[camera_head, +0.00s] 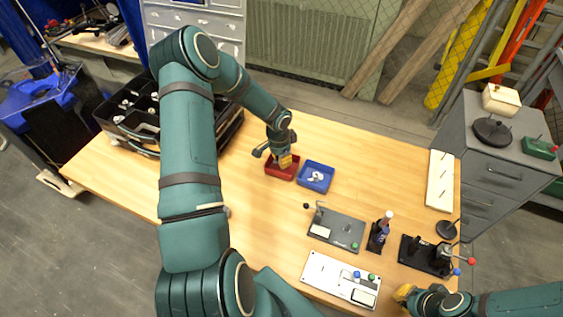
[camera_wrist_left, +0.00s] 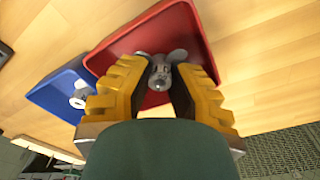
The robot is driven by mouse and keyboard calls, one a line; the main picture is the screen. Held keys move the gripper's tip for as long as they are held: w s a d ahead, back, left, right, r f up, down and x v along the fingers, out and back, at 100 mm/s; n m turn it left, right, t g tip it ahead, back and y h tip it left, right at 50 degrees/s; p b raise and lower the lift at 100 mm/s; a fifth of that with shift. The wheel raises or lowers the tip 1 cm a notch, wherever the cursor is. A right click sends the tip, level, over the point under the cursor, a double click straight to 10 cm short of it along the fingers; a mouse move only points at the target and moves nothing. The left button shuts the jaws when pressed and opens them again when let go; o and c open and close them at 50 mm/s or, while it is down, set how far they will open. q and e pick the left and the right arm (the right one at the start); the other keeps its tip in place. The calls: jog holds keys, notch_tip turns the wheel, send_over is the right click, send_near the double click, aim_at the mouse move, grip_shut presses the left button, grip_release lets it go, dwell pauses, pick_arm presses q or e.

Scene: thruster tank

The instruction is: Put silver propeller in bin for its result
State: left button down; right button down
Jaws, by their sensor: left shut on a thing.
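My left gripper (camera_head: 285,160) is over the red bin (camera_head: 273,172) on the wooden table. The left wrist view shows its yellow fingers (camera_wrist_left: 160,85) shut on a silver propeller (camera_wrist_left: 160,70), which is held at the red bin (camera_wrist_left: 193,30). Whether the propeller touches the bin floor I cannot tell. The blue bin (camera_head: 328,186) stands right beside the red one in the head view and holds a silver propeller (camera_head: 316,177). It also shows in the left wrist view (camera_wrist_left: 50,95). My right gripper (camera_head: 403,292) is at the lower right, and its fingertips are too small to judge.
A black divided case (camera_head: 125,135) with silver parts stands at the left. A grey plate fixture (camera_head: 337,229), a white panel (camera_head: 340,280), a bottle in a holder (camera_head: 380,232) and a black stand (camera_head: 425,257) occupy the right side. The table's far middle is clear.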

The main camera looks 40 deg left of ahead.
pick_arm(q)
jog(key=shift+f, duration=0.75)
pick_arm(e)
jog(key=shift+f, duration=0.15)
pick_arm(q)
jog(key=shift+r, duration=0.1)
jog(key=c, duration=1.3)
grip_release()
jog(key=shift+f, duration=0.2)
pick_arm(e)
jog(key=shift+f, duration=0.1)
pick_arm(q)
jog(key=shift+o, duration=0.2)
